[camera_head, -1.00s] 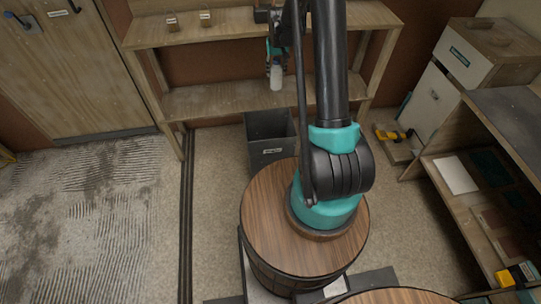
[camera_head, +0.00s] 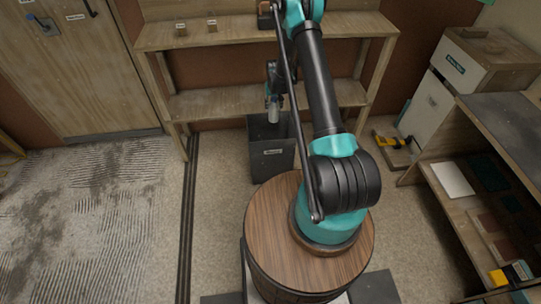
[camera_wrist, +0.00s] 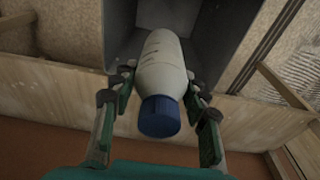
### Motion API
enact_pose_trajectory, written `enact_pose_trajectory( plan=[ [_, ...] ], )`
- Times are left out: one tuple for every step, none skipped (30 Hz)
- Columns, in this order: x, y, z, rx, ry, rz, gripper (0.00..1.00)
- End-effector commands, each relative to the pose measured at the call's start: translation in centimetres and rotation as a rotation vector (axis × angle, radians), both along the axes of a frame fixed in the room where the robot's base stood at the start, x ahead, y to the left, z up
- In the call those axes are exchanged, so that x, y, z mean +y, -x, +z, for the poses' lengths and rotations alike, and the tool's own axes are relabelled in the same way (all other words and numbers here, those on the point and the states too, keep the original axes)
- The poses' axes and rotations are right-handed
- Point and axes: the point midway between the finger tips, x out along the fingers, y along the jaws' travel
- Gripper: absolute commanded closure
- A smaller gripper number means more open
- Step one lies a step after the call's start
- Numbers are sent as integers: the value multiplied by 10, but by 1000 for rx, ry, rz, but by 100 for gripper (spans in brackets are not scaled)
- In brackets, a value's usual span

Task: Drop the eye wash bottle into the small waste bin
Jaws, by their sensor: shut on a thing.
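The eye wash bottle (camera_wrist: 163,75) is white with a blue cap. My gripper (camera_wrist: 160,88) is shut on it, one finger on each side, with the cap end nearest the wrist camera. In the head view the bottle (camera_head: 273,110) hangs below my gripper (camera_head: 273,92), over the back part of the small waste bin. The bin (camera_head: 272,160) is dark grey and open-topped, with a pale label on its front. In the wrist view the bin's inside (camera_wrist: 210,28) lies beyond the bottle. The head view does not clearly show whether the bottle's lower end is below the rim.
A wooden shelf unit (camera_head: 210,105) stands right behind the bin, with small items on its upper board. A workbench (camera_head: 500,120) and a white cabinet (camera_head: 432,108) are at the right. A yellow tool (camera_head: 388,139) lies near the cabinet. Floor left of the bin is clear.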

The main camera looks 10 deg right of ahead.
Motion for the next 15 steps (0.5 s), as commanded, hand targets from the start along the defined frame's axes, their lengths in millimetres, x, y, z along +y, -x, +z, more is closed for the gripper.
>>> enact_pose_trajectory(
  plan=[
    [0,0,-6,0,0,0,94],
    [0,0,-9,0,0,0,94],
    [0,0,-14,0,0,0,94],
    [0,0,-18,0,0,0,94],
    [0,0,-21,0,0,0,94],
    [0,0,-25,0,0,0,94],
    [0,0,-28,0,0,0,94],
    [0,0,-31,0,0,0,94],
    [0,0,-34,0,0,0,94],
    [0,0,-37,0,0,0,94],
    [0,0,-39,0,0,0,94],
    [0,0,-41,0,0,0,94],
    [0,0,-42,0,0,0,94],
    [0,0,-44,0,0,0,94],
    [0,0,-45,0,0,0,94]
  ],
)
